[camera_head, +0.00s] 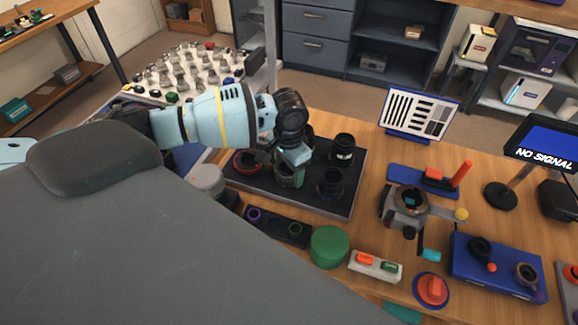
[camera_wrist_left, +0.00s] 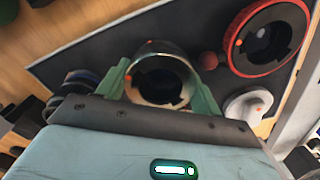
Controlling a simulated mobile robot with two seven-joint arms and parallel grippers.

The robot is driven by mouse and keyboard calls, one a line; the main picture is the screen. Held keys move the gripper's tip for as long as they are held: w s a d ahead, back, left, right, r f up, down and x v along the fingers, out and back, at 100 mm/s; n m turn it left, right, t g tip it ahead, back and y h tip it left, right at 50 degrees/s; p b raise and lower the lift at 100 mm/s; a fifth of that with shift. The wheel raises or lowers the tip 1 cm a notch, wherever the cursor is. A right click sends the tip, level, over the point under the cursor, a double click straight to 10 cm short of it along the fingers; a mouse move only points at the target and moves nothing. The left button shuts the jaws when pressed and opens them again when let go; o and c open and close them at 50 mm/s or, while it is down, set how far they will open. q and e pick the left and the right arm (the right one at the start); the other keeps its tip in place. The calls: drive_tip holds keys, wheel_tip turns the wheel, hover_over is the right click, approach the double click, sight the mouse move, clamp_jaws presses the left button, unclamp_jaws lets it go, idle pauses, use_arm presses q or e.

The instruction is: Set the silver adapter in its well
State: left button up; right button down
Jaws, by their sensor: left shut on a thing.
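My left gripper (camera_head: 291,165) reaches in from the left over the black tray (camera_head: 345,209) in the head view. In the left wrist view, its green fingers (camera_wrist_left: 161,90) are shut on the silver adapter (camera_wrist_left: 158,55), a shiny ring with a dark bore and a small orange dot. One finger is on each side of the ring. The adapter is mostly hidden by the gripper in the head view. I cannot tell whether it touches the tray, and I cannot make out which well is its own. My right gripper is not in view.
A red-rimmed black ring (camera_wrist_left: 268,40) and a pale cap (camera_wrist_left: 248,105) are close by. Black lens parts (camera_head: 343,148) (camera_head: 331,183) stand right of the gripper. A small dark holder (camera_head: 273,229) and a green cylinder (camera_head: 329,246) sit in front of the tray.

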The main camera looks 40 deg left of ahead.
sight(289, 169)
use_arm(q)
drive_tip(key=shift+f, duration=0.25)
drive_tip(key=o, duration=1.1)
drive_tip(key=shift+r+p, duration=0.35)
drive_tip(key=shift+r, duration=3.55)
